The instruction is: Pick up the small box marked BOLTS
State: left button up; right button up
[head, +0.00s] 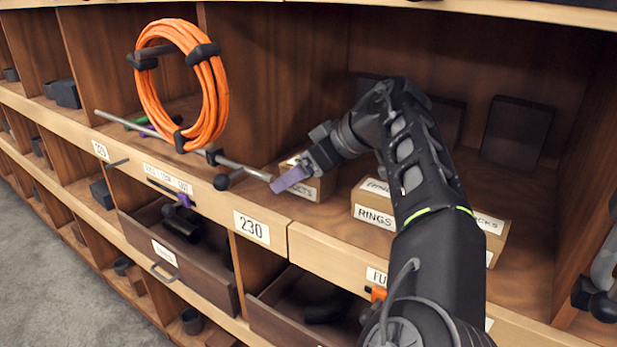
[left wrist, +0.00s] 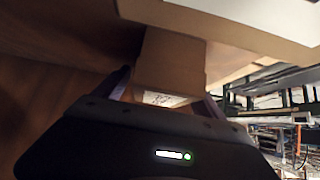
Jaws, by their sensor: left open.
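A small brown cardboard box (head: 318,185) stands on the shelf near its front edge. The white label on its front is partly covered, and only its last letters show, apparently ending in "TS". My left gripper (head: 294,179) reaches it from the right, with a purple finger in front of the label. In the left wrist view, the box (left wrist: 170,62) and its blurred label lie between the two spread purple fingers of the gripper (left wrist: 166,100). Whether the fingers touch the box is unclear. My right gripper is not in view.
A box marked RINGS (head: 374,213) stands to the right, with another labelled box (head: 491,235) partly behind my arm. An orange cable coil (head: 184,85) hangs to the left near a grey rod (head: 243,168). Open drawers (head: 215,288) sit below the shelf.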

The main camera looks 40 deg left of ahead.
aim_at(299, 161)
pick_arm(q)
jog(key=shift+c, duration=0.3)
grip_shut()
dwell(0.6)
jog(key=shift+r, duration=0.1)
jog(key=shift+r, duration=0.3)
notch_tip(299, 161, up, 9)
jog(key=p, duration=0.7)
jog(key=shift+r, duration=0.1)
